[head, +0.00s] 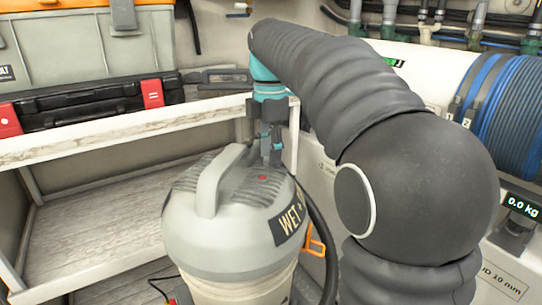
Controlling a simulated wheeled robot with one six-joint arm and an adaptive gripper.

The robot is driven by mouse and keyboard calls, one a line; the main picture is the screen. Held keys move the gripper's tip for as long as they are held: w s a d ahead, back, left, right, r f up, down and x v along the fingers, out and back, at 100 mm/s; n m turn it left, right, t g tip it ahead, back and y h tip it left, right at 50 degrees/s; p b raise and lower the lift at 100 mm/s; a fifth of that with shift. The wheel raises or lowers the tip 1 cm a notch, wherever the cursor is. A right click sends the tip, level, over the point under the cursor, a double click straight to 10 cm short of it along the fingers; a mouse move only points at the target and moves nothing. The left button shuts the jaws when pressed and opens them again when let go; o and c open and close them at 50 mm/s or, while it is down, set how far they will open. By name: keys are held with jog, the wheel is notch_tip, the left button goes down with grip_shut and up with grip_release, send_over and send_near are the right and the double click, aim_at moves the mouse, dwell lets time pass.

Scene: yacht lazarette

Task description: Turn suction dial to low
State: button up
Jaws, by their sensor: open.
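A grey wet vacuum (215,235) with a domed lid, a raised carry handle (208,185) and a "WET +" label stands in the lower middle of the head view. A small red spot (262,178) shows on top of the lid. I cannot make out a suction dial or its setting; my gripper may hide it. My gripper (272,160) points down over the back right of the lid, by the red spot. It is open and seems empty. Whether its fingertips touch the lid is not clear.
A white-edged shelf (90,145) at left holds a black case with red latches (85,108) and a grey toolbox (90,50). A black hose (325,235) curves beside the vacuum. Blue hose coils (510,100) and a scale display (522,207) are at right.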

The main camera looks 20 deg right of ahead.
jog(key=shift+f, duration=0.5)
grip_shut()
